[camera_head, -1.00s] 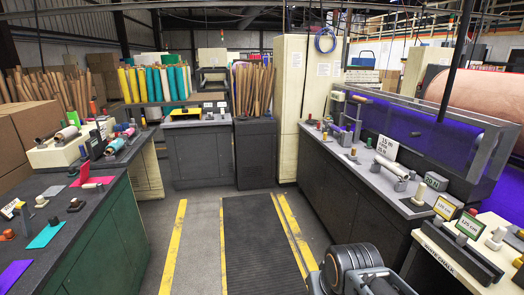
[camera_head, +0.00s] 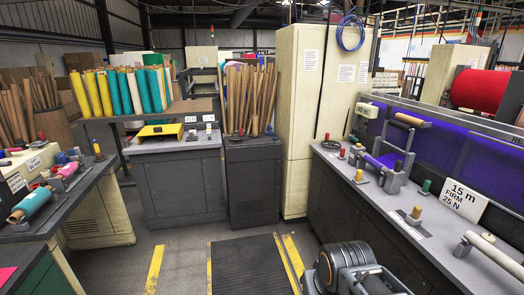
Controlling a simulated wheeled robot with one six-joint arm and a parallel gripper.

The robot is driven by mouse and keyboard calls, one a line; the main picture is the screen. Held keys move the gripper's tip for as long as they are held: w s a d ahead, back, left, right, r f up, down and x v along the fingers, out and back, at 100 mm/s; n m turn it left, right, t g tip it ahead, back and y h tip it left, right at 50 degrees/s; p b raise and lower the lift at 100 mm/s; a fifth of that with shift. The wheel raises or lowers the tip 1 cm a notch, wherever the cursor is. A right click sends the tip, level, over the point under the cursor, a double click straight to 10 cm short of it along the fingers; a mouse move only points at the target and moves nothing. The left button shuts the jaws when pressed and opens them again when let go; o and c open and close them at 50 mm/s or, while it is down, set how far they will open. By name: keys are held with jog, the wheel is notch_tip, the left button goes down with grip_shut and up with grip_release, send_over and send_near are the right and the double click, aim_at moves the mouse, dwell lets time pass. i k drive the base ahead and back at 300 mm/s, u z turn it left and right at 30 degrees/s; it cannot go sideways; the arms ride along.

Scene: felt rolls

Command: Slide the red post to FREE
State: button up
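A small red post (camera_head: 327,137) stands upright at the far end of the right-hand grey counter (camera_head: 385,205), on a small dark base. A second small reddish post (camera_head: 342,153) stands just in front of it. I cannot tell which of them the task means. No FREE marking can be read from here. Part of my own dark arm (camera_head: 350,268) shows at the bottom, well short of the posts. My gripper is not in view.
A yellow post (camera_head: 358,175), a green post (camera_head: 426,187) and a tan post (camera_head: 417,212) stand along the right counter, near a "15 m FIRM 25 N" sign (camera_head: 465,201). A tall cream cabinet (camera_head: 305,110) stands behind. The floor mat (camera_head: 250,265) ahead is clear.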

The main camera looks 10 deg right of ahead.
aim_at(342, 156)
jog(key=z, duration=0.25)
jog(key=i, duration=0.55)
jog(key=u, duration=0.45)
jog(key=i, duration=2.7)
jog(key=z, duration=1)
jog(key=i, duration=0.3)
jog(key=z, duration=0.05)
